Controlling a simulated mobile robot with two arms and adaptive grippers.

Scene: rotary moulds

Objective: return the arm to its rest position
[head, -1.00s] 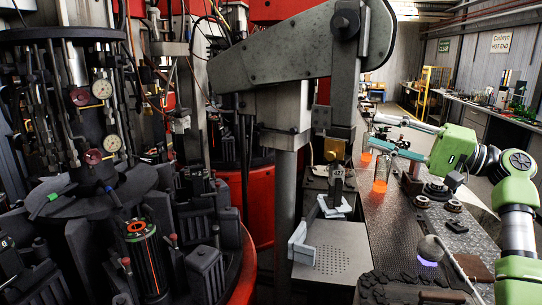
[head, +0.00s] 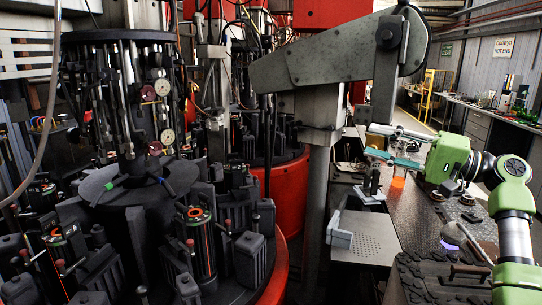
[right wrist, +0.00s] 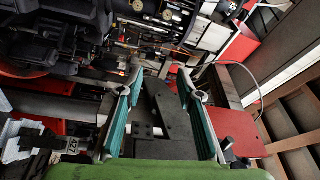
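My right arm (head: 515,215) is green and grey and comes in from the right edge in the head view. Its gripper (head: 367,140) points left, with two teal fingers apart. In the right wrist view the gripper (right wrist: 160,78) shows its teal fingers on either side of a wide gap, with nothing held between them. A glowing orange bottle (head: 397,182) shows just below the fingers in the head view, partly hidden by them. I cannot tell how far the gripper is from it. My left gripper is not in view.
A dark rotary machine with several moulds (head: 201,242) and a red base (head: 283,265) fills the left. A grey machine arm (head: 330,60) hangs over the middle. A perforated plate (head: 366,238) and a dark bench (head: 415,225) lie below. An aisle opens behind at the right.

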